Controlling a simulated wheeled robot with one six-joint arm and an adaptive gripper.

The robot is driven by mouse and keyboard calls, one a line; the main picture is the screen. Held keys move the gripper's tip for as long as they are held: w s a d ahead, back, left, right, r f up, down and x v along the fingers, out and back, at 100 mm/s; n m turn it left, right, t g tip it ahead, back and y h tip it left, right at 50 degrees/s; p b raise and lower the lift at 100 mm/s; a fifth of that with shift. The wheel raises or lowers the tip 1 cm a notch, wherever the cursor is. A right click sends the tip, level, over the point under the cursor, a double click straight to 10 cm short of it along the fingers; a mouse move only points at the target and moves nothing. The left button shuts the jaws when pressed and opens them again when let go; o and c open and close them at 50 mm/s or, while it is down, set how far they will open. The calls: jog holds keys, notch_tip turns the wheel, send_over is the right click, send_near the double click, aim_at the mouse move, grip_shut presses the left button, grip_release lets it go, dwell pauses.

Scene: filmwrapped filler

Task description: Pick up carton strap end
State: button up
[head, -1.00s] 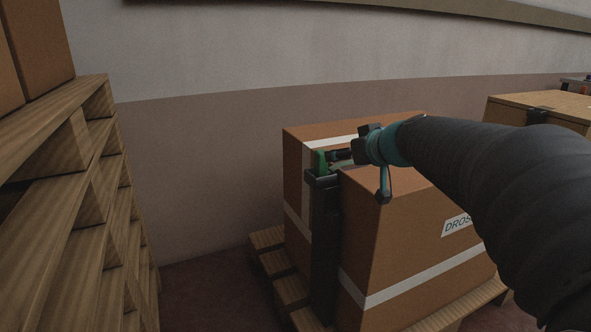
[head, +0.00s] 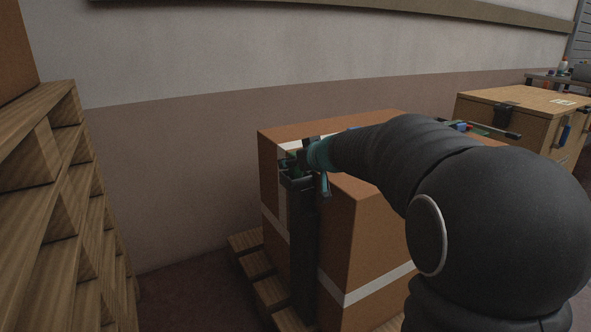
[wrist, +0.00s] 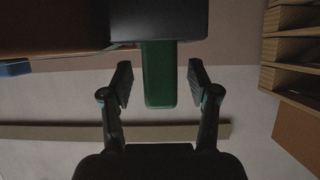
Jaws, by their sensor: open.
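The carton strap end (wrist: 160,92) is a green flat tab in the wrist view, hanging from a black block (wrist: 160,20). My gripper (wrist: 160,76) is open, with one finger on each side of the green tab and a visible gap to both. In the head view my gripper (head: 299,165) is at the upper left corner of the brown carton (head: 345,235), by the top of a black upright strip (head: 304,245). There the tab is mostly hidden behind my gripper.
The carton stands on a wooden pallet (head: 262,267). Stacked pallets (head: 45,190) rise at the left. A wooden crate (head: 520,98) stands at the right. A bare wall (head: 200,160) is behind.

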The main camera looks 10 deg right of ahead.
grip_shut()
dwell(0.3)
